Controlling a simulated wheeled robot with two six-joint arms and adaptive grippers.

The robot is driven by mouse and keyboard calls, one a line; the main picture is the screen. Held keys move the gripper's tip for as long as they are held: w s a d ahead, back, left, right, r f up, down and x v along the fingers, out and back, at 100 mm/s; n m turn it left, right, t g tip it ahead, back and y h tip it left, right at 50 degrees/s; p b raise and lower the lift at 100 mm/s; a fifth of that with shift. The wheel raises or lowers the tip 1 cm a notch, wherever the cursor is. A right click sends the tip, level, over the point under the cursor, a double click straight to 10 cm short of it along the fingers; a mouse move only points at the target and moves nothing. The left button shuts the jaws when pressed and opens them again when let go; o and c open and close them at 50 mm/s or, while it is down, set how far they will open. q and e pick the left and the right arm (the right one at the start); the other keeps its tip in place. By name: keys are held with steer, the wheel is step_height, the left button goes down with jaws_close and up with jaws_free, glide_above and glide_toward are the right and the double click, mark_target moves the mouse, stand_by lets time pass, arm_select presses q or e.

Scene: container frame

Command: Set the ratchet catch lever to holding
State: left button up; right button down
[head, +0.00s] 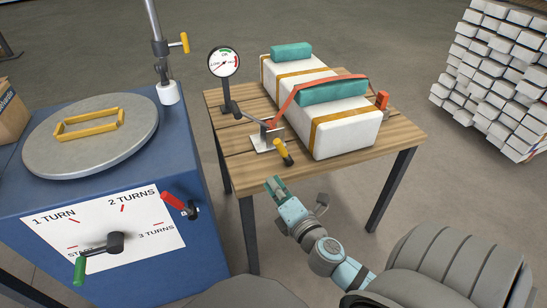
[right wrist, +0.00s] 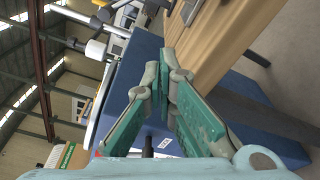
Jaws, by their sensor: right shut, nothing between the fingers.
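A red-handled lever (head: 175,203) sits on the blue cabinet's front, right of the turns dial; its grip points up and left. On the wooden table, a yellow-gripped lever (head: 283,150) is on a small strap fitting, its grip pointing down and right. Which one is the ratchet catch lever is not labelled. My right gripper (head: 274,184) is shut and empty, in front of the table's near edge. It is below the yellow grip in the picture, apart from both levers. Its shut fingers also show in the right wrist view (right wrist: 165,65). My left gripper is not in view.
The blue cabinet (head: 205,245) carries a green-handled crank (head: 96,250), a lid (head: 60,150) and a post with a yellow lever (head: 184,42). The table (head: 400,132) holds a strapped white package (head: 350,142) and a gauge (head: 223,62). White stacks (head: 490,80) stand far right.

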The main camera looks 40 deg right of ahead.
mark_target(283, 151)
steer(key=x, duration=0.8)
steer(key=shift+w, duration=0.3)
steer(key=d, duration=0.2)
steer(key=s+r, duration=0.1)
steer(key=shift+d, duration=0.4)
steer(key=shift+s+d+r, duration=0.15)
steer(key=shift+d, duration=0.1)
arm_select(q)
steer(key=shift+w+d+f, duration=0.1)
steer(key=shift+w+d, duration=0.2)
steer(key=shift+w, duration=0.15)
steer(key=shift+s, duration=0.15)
arm_select(e)
steer(key=shift+r, duration=0.1)
